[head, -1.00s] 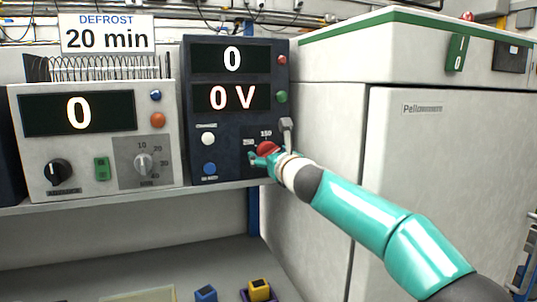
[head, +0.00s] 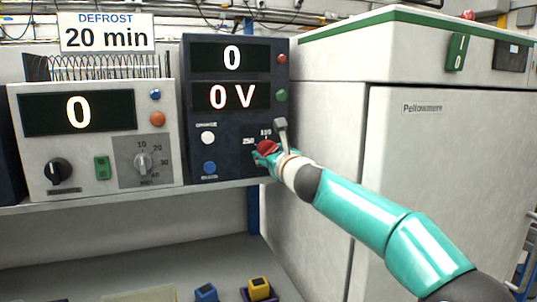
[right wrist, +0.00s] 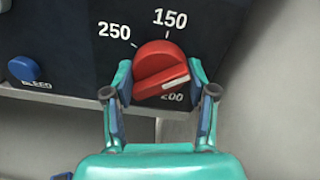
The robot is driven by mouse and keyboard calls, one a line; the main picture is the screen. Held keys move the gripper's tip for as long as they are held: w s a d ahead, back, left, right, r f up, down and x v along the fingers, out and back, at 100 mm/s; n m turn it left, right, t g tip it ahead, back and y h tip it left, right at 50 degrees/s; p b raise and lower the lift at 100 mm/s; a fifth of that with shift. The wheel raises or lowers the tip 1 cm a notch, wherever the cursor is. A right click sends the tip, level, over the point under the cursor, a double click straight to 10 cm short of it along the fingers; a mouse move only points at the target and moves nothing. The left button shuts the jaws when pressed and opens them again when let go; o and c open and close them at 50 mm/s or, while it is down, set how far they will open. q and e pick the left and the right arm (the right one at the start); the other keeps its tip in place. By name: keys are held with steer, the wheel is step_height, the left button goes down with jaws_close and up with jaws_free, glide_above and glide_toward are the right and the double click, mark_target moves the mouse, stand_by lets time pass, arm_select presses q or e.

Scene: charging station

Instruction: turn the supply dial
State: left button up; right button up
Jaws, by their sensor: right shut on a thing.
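The supply dial (head: 266,147) is a red knob low on the front of the dark blue supply unit (head: 231,128). In the right wrist view the red dial (right wrist: 158,62) has a pale mark toward its lower right. The labels 250, 150 and 200 stand around it at left, top and below. My right gripper (head: 265,156) is shut on the dial, with one teal finger on each side in the right wrist view (right wrist: 160,75). The unit's displays read 0 and 0 V. My left gripper is not in view.
A pale unit (head: 93,150) with a 0 display and knobs stands to the left on the same shelf (head: 100,203). A large pale cabinet (head: 440,180) stands close to the right. Blue (head: 205,293) and yellow (head: 259,289) items sit below.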

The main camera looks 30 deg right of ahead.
steer(key=n+p, duration=0.1)
steer(key=n, duration=0.4)
steer(key=shift+f+n+p, duration=0.15)
steer(key=shift+n+p, duration=0.2)
steer(key=shift+n, duration=1.95)
steer(key=shift+w+a, duration=0.1)
steer(key=o, duration=1.2)
steer(key=shift+c, duration=0.2)
